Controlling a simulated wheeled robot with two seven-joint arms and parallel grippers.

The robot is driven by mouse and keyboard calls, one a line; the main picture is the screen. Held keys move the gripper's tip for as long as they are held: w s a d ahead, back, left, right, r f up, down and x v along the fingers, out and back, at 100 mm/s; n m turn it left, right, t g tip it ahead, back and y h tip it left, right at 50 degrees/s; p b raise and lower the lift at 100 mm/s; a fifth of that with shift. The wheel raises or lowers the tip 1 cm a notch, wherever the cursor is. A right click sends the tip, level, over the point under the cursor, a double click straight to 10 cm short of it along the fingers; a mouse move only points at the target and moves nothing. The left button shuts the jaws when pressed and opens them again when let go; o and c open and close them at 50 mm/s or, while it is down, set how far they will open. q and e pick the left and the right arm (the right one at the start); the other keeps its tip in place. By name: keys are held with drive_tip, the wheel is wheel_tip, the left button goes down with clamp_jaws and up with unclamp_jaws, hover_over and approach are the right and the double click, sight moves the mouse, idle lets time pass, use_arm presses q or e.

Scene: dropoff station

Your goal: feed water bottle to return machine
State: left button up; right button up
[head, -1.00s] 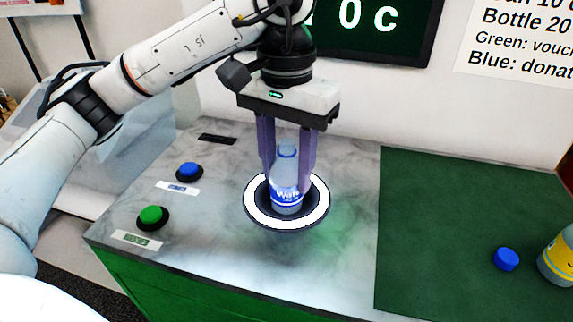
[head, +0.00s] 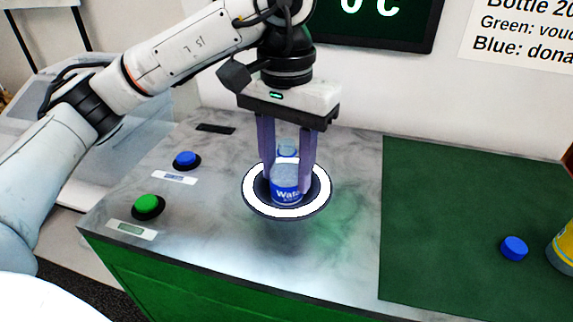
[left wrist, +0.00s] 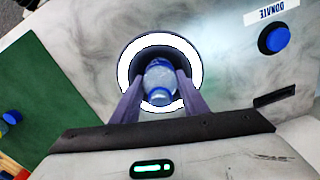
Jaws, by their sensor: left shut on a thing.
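The water bottle (head: 287,184) is clear with a blue cap and a blue "Water" label. It stands upright in the round dark opening of the return machine, inside the white ring (head: 256,203). My left gripper (head: 287,190) points down and is shut on the bottle, one purple finger on each side. The left wrist view shows the bottle (left wrist: 159,78) between the fingers, over the opening and ringed by white. The bottle's lower part is hidden in the opening. My right gripper is not in view.
Left of the ring are a blue button (head: 186,160) and a green button (head: 148,206). A green mat (head: 450,210) lies at the right, with a loose blue cap (head: 514,248) and a yellow-labelled bottle (head: 563,248). A dark display (head: 375,20) hangs behind.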

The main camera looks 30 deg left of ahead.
use_arm(q)
drive_tip(key=shift+f, duration=0.2)
drive_tip(key=o, duration=1.2)
